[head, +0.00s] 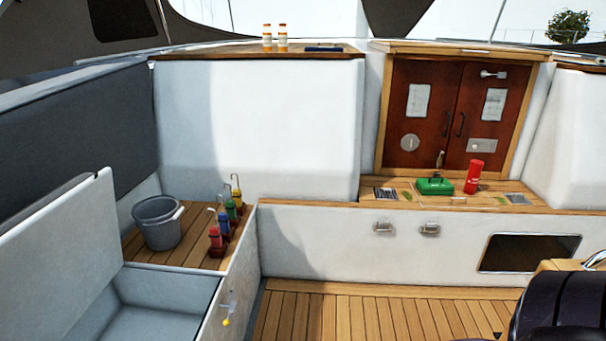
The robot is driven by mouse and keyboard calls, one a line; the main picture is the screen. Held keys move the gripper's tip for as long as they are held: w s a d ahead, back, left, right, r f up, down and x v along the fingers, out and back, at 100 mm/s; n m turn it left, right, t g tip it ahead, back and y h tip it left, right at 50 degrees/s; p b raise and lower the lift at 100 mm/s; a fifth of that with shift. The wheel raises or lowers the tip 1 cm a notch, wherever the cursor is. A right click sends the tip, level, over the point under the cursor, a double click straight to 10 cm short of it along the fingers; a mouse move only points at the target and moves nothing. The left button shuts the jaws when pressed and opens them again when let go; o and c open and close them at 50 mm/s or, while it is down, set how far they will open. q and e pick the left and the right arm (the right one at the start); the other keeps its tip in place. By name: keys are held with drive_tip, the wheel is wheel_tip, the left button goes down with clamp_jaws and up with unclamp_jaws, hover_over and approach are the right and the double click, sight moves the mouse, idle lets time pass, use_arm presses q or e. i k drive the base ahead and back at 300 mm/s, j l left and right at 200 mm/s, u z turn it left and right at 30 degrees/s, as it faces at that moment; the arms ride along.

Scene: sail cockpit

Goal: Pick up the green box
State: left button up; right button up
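The green box (435,186) sits on the wooden ledge (462,203) below the cabin doors, right of the middle in the head view. It has a dark handle or latch on its top. It stands upright and nothing covers it. Neither of my grippers shows in the head view, so I cannot see their state.
A red cylinder (473,177) stands close to the right of the box. Papers (386,194) lie on the ledge to its left. A grey bucket (158,222) and several colored bottles (230,210) stand on the left bench. The plank floor (370,318) in front is clear. A dark rounded object (565,305) is at bottom right.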

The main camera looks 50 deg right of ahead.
sight(433, 186)
drive_tip(key=z, duration=2.25)
drive_tip(key=i+z, duration=0.1)
